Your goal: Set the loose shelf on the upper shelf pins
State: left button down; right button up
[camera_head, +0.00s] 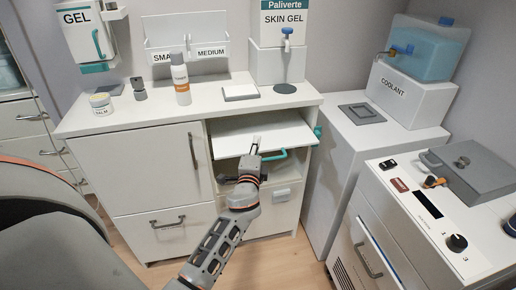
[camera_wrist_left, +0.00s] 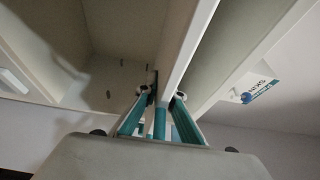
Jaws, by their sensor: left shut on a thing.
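The loose shelf (camera_head: 278,132) is a white board at the open compartment of the white cabinet (camera_head: 155,165), below its top. My left gripper (camera_head: 257,145) is shut on the shelf's front edge. In the left wrist view, the teal fingers (camera_wrist_left: 165,95) of my left gripper close on the pale edge of the shelf (camera_wrist_left: 188,50). Small dark shelf pins (camera_wrist_left: 108,94) show on the compartment's inside wall in that view. I cannot tell whether the shelf touches any pin. My right gripper is not in view.
A coolant tank (camera_head: 427,50) and a control unit (camera_head: 430,215) stand at the right.

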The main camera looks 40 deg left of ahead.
aim_at(250, 125)
pick_arm(q)
jog(key=shift+w+a+r, duration=0.1)
jog(key=shift+w+a, duration=1.3)
jog(key=shift+a, duration=0.25)
jog(key=shift+w+a+b, duration=0.35)
jog(key=shift+w+a, duration=0.6)
jog(key=shift+a, duration=0.2)
jog(key=shift+w+a, duration=0.9)
jog(key=shift+a, duration=0.15)
jog(key=shift+w+a+b, duration=0.3)
jog(key=shift+a, duration=0.05)
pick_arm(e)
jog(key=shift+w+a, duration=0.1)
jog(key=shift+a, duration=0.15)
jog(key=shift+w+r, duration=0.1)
pick_arm(q)
jog(key=shift+f+b, duration=0.55)
jog(key=shift+f, duration=0.05)
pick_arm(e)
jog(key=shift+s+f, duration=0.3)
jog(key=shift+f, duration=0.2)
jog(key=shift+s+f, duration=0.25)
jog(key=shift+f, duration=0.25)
pick_arm(q)
jog(key=shift+f, duration=0.4)
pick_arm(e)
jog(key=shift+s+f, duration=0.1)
